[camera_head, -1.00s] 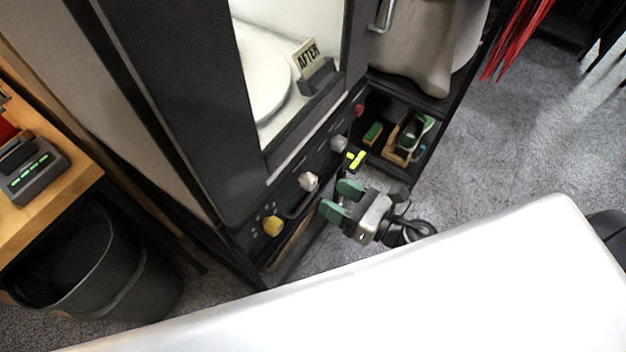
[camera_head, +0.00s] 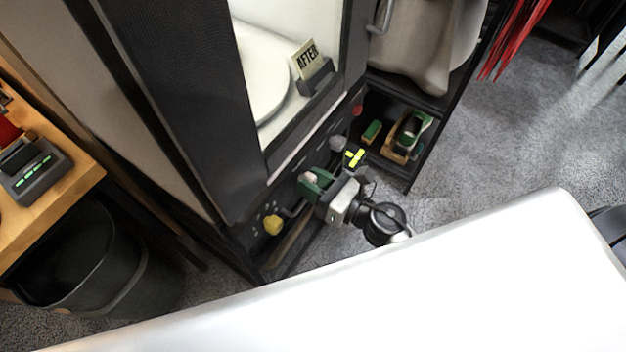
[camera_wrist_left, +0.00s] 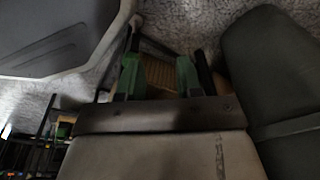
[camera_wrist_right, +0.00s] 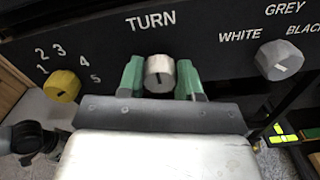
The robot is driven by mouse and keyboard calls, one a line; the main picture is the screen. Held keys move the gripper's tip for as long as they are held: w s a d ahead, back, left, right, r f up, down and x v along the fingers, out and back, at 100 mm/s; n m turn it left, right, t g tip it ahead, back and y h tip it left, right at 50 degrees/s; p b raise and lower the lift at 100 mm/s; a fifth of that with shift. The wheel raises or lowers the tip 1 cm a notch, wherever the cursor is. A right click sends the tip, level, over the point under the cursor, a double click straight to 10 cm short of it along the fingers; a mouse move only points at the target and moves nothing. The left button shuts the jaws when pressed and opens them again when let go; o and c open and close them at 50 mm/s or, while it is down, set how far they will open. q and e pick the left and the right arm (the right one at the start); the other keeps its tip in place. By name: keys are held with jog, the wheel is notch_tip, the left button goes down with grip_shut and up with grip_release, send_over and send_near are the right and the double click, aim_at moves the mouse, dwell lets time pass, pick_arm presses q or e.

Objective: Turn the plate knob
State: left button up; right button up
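The plate knob is the pale round knob (camera_wrist_right: 159,74) under the word TURN on the dark front panel. It has a dark mark on its face. My right gripper (camera_wrist_right: 161,80) has its green fingers on either side of this knob, spread about as wide as the left gripper's fingers. I cannot tell whether they touch it. In the head view the right gripper (camera_head: 315,184) is at the panel and partly covers the knob. The round white plate (camera_head: 262,75) is inside the cabinet above. My left gripper (camera_wrist_left: 160,75) is open and empty, away from the panel.
A yellow numbered knob (camera_wrist_right: 62,86) is left of the plate knob, and a grey knob (camera_wrist_right: 279,60) marked WHITE, GREY and BLACK is right. A red button (camera_head: 357,108) is farther along. A shelf with brushes (camera_head: 408,135) is at right, and a dark bin (camera_head: 75,265) at lower left.

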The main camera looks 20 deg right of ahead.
jog(key=shift+c, duration=0.7)
